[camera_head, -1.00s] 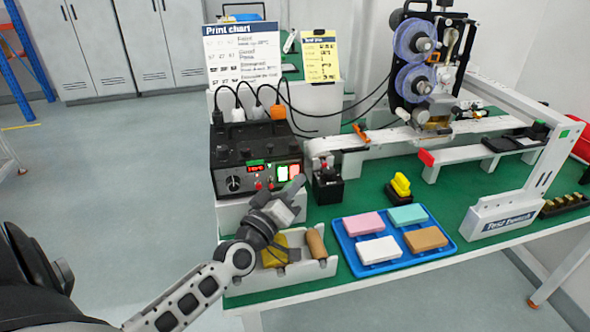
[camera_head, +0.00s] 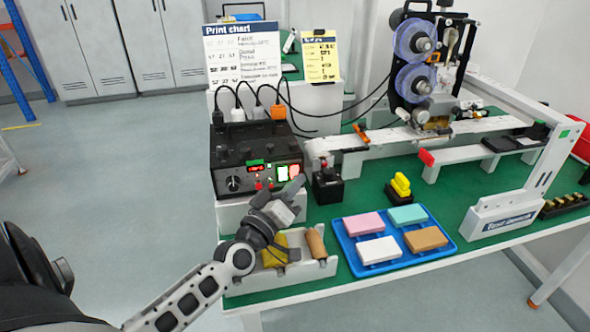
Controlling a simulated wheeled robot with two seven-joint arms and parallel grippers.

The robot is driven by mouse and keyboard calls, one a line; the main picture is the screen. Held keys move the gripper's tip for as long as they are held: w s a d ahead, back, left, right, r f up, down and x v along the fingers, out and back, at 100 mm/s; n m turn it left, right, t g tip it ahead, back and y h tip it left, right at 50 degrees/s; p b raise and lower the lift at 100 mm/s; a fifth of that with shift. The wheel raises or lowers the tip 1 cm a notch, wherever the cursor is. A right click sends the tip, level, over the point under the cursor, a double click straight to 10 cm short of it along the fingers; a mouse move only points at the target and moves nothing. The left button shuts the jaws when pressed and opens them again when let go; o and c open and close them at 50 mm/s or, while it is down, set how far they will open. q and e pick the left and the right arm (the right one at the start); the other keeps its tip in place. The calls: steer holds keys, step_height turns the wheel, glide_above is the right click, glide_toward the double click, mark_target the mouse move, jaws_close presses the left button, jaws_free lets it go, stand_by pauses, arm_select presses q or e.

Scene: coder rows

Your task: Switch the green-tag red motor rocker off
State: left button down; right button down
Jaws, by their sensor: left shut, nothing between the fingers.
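The black control box (camera_head: 240,160) stands on a white block at the left end of the bench. Its front has a knob, a small red display, small red buttons and two lit rockers (camera_head: 288,172) side by side, one whitish-green and one red. A small green tag (camera_head: 256,162) sits above the display; I cannot tell clearly which rocker it belongs to. My left gripper (camera_head: 285,190) is shut and empty, just below and in front of the rockers. It hides part of the lower panel, and I cannot tell whether it touches. My right gripper is out of view.
A white bin (camera_head: 325,268) with a yellow and a brown item lies below my left gripper. A blue tray (camera_head: 355,262) of coloured blocks is to its right. A black-and-red switch box (camera_head: 327,187) stands close right of the gripper. Cables rise behind the control box.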

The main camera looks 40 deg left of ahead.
arm_select(q)
steer(key=shift+w+a, duration=0.1)
steer(key=shift+a, duration=0.05)
stand_by(0.4)
steer(key=shift+w+a, duration=0.15)
steer(key=shift+a, duration=0.05)
steer(key=shift+w+a+r, duration=0.1)
steer(key=shift+w+a, duration=0.1)
steer(key=shift+a, duration=0.05)
stand_by(0.7)
steer(key=shift+d, duration=0.1)
steer(key=shift+s+d, duration=0.5)
steer(key=shift+d, duration=0.05)
steer(key=shift+p, duration=0.3)
steer(key=shift+s+d+f+p, duration=0.25)
steer(key=shift+s+d+p, duration=0.05)
steer(key=shift+s+d, duration=0.6)
steer(key=shift+s+d+f+p, duration=0.25)
steer(key=shift+s+d, duration=0.45)
steer(key=shift+d, duration=0.25)
